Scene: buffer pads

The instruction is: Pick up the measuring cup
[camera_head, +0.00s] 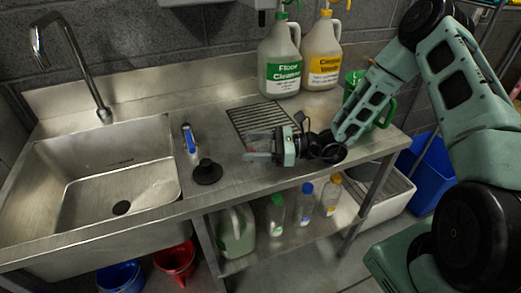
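My gripper (258,148) is low over the steel counter, just in front of the drain grate, with its fingers pointing left. A pale, see-through shape (262,136) shows at the fingers. It may be the measuring cup, but it is too small and faint to be sure. I cannot tell whether the fingers are open or shut on it. My wrist and forearm hide part of the counter to the right.
A black sink plug (207,172) and a blue-and-white item (189,138) lie left of my gripper, by the sink (60,165). Two large jugs, floor cleaner (279,62) and a yellow-capped one (322,55), stand behind. A green container (388,112) is partly behind my arm.

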